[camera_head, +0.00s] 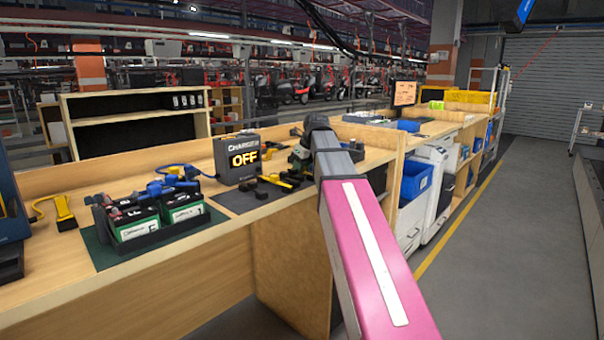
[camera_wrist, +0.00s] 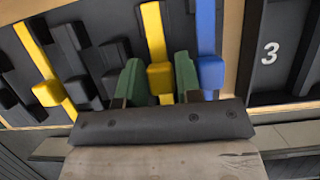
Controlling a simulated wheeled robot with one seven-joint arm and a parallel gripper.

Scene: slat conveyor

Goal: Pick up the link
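In the wrist view, my gripper (camera_wrist: 159,66) has two green fingertips standing apart. A yellow bar with a block-shaped part (camera_wrist: 160,78) shows in the gap between them, and I cannot tell whether they touch it. A similar blue bar (camera_wrist: 208,70) lies just right of the right finger, and another yellow bar (camera_wrist: 47,92) lies at the left. No label shows which piece is the link. In the head view, my arm covers the gripper's area, and small yellow and black pieces (camera_head: 284,181) lie on the bench beside it.
A dark tray with green-and-black batteries (camera_head: 134,223) stands nearer.

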